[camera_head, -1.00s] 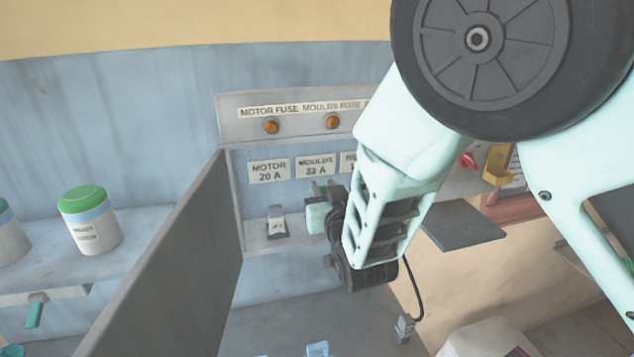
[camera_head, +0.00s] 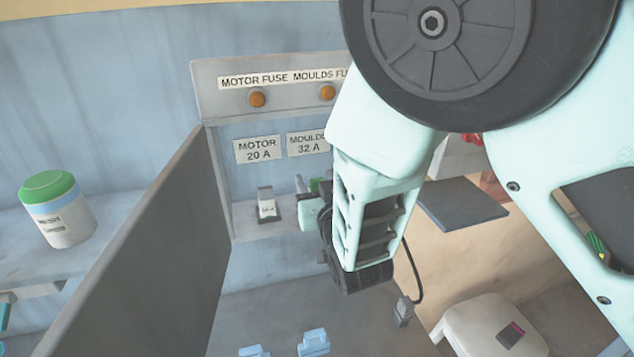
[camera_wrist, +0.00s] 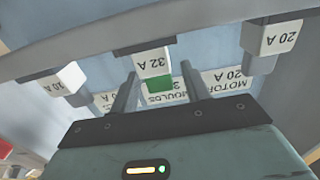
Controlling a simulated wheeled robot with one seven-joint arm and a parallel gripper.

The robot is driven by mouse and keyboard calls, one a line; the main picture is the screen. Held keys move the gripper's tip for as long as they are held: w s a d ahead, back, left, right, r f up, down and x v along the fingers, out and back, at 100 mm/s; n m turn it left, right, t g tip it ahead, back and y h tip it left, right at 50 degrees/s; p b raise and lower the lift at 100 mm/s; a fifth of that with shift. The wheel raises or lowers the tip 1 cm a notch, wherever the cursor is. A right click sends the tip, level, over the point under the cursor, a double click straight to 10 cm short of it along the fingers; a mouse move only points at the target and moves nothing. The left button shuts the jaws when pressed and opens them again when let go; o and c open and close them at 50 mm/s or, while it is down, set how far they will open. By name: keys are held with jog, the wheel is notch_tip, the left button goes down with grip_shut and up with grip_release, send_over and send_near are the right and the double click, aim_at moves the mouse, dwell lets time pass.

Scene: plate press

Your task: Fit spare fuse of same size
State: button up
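My gripper (camera_wrist: 158,76) is open, its two fingers on either side of the white 32 A fuse (camera_wrist: 152,64) in the wrist view, which looks upside down. A gap shows between each finger and the fuse. A green part (camera_wrist: 160,82) shows at the fuse's end. The 20 A fuse (camera_wrist: 262,42) sits on one side and a 10 A fuse (camera_wrist: 68,80) on the other, each in a dark holder. In the head view the 20 A fuse (camera_head: 266,206) stands under the MOTOR 20 A label (camera_head: 258,149); my arm hides most of the 32 A position.
The open cabinet door (camera_head: 165,235) stands left of my gripper. Two orange lamps (camera_head: 257,99) are on the panel above. Light-blue pieces (camera_head: 313,343) lie on the surface below. A green-lidded jar (camera_head: 60,215) stands on the left shelf. A dark plate (camera_head: 462,205) juts out at right.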

jog(key=shift+r, duration=0.15)
jog(key=shift+s, duration=0.3)
jog(key=s+d+f+g+b, duration=0.25)
jog(key=s+g, duration=0.25)
jog(key=s, duration=0.3)
jog(key=s+d+f+g+b, duration=0.1)
jog(key=s+f+g+b, duration=0.15)
jog(key=s+g, duration=0.45)
jog(key=s+d+r+n+g+h, duration=0.1)
jog(key=s+d+n+g+h, duration=0.1)
jog(key=s+d, duration=0.3)
jog(key=s+d+n+g+h, duration=0.2)
jog(key=s+d, duration=0.3)
jog(key=s, duration=0.5)
jog(key=shift+r+n+g+p, duration=0.3)
jog(key=shift+r+g+p, duration=0.1)
jog(key=shift+g, duration=0.3)
